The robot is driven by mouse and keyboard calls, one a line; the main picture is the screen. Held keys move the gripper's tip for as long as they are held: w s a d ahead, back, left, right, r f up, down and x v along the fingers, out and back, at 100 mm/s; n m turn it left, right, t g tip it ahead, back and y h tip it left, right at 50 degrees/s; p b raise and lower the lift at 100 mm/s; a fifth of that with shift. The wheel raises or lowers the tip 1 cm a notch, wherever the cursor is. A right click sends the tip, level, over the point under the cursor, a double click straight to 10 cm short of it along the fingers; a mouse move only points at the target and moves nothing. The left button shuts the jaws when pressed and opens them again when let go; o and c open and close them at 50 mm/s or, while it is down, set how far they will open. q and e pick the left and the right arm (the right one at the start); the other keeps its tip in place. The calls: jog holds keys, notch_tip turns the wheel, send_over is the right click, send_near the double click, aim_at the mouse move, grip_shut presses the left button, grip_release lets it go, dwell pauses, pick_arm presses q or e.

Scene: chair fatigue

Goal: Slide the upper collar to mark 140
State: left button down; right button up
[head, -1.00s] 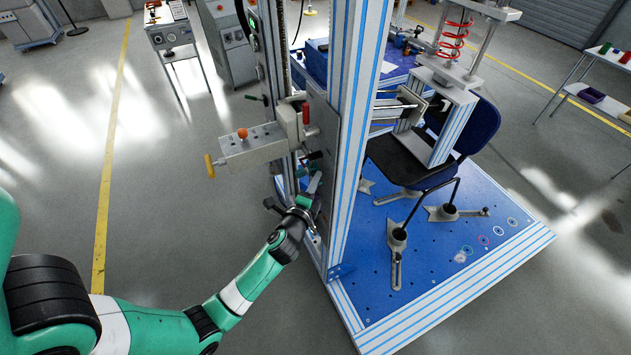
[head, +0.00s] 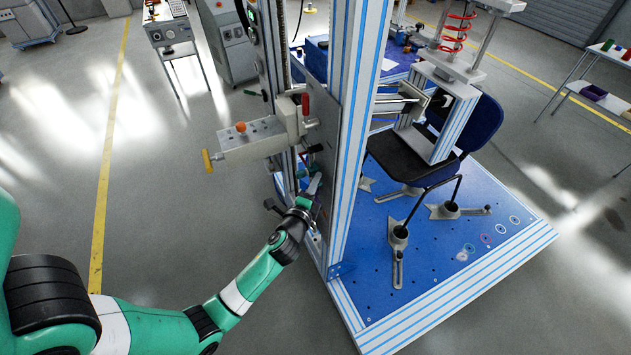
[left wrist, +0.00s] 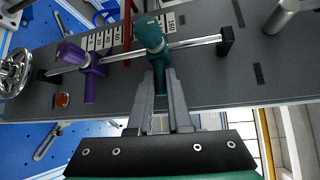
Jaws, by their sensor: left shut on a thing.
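My left gripper (left wrist: 160,88) is shut on the teal collar (left wrist: 151,35), by its lower stem, in the left wrist view. The collar sits around a thin metal rod (left wrist: 193,43) on a dark plate. A purple collar (left wrist: 73,53) is on the same rod to the left, apart from the teal one. A pale scale (left wrist: 105,38) with black numbers runs behind the rod, partly hidden by the teal collar. In the head view my left gripper (head: 312,190) is at the lower side of the upright frame; the collar is hard to make out there. My right gripper is not in view.
The blue-striped upright (head: 350,130) stands right beside my left gripper. A grey box with an orange knob (head: 241,128) juts out above it. A chair (head: 410,160) stands on the blue base (head: 370,270). A handwheel (left wrist: 14,72) is at the wrist view's left. Open floor lies left.

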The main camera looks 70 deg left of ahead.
pick_arm(q)
jog(key=c, duration=0.9)
grip_release()
jog(key=shift+o, duration=0.2)
jog(key=p+v, duration=0.1)
jog(key=v, duration=1)
jog(key=shift+s+d, duration=0.2)
jog(key=shift+d, duration=0.05)
jog(key=shift+r, duration=0.1)
